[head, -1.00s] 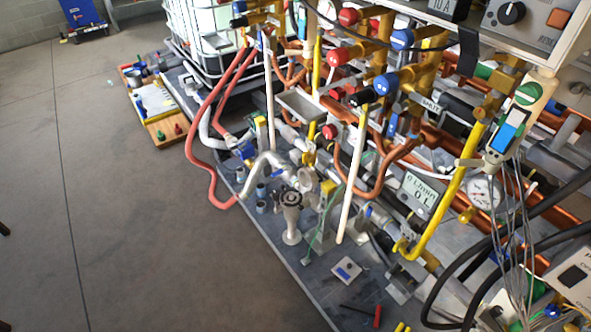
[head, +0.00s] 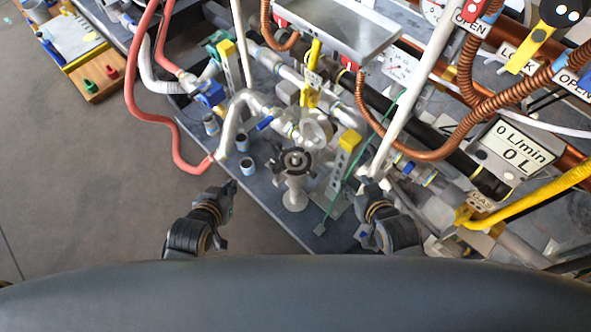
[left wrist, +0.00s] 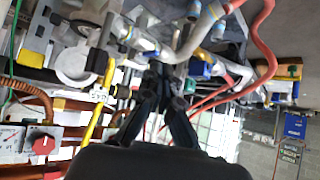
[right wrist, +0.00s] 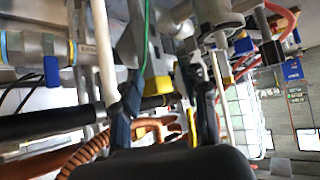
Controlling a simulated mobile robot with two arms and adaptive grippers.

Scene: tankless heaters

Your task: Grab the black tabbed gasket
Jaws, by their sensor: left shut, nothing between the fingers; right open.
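The black tabbed gasket (head: 294,162) is a dark ring with small tabs. It lies on top of a pale grey pedestal (head: 295,195) near the front edge of the grey platform. My left gripper (head: 228,192) is left of and nearer than the gasket, apart from it. Its fingers are together and empty, as the left wrist view (left wrist: 163,75) also shows. My right gripper (head: 368,190) is right of the gasket, also apart. In the right wrist view its fingers (right wrist: 165,88) are spread wide with nothing held. I cannot make out the gasket in either wrist view.
Valves and pipes crowd behind the pedestal. A post with a yellow top (head: 349,140) and a green wire (head: 352,165) stand just right of it. Grey cups (head: 246,168) stand to its left. A red hose (head: 150,115) hangs further left.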

